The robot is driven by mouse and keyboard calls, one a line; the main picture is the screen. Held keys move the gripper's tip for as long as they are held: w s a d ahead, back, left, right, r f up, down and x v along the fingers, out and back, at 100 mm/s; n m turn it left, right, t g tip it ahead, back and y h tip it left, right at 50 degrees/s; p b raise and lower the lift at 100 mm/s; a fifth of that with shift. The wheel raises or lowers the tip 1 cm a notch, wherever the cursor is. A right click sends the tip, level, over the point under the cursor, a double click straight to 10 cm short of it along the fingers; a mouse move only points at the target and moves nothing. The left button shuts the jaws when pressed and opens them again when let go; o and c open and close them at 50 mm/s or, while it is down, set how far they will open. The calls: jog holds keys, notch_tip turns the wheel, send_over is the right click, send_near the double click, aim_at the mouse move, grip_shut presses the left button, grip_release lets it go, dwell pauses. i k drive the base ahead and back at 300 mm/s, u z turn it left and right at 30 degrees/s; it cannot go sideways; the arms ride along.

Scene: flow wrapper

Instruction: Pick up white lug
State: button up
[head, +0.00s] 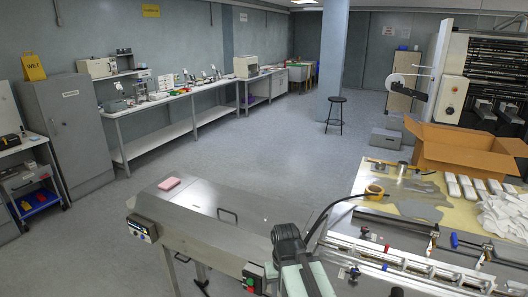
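No single thing is clearly a white lug in the head view. Several small white bars (467,187) lie in a row on the cream worktop at the right. Small white blocks (400,262) also sit along a metal rail on the machine at the lower right; they are too small to make out well. My arm (289,250), dark on top with pale green links, rises from the bottom edge in front of the machine. I see no gripper fingers, so whether they are open or shut does not show.
An open cardboard box (465,148) and crumpled white sheets (505,213) are at the right. A tape roll (374,191) lies on the worktop. A pink block (169,183) sits on the steel conveyor top (205,203). A black stool (335,113) stands on open floor behind.

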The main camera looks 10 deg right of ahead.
aim_at(433, 270)
jog(key=u, duration=2)
jog(key=k, duration=0.6)
jog(key=z, duration=1.5)
jog(key=i, duration=1)
jog(key=z, duration=0.05)
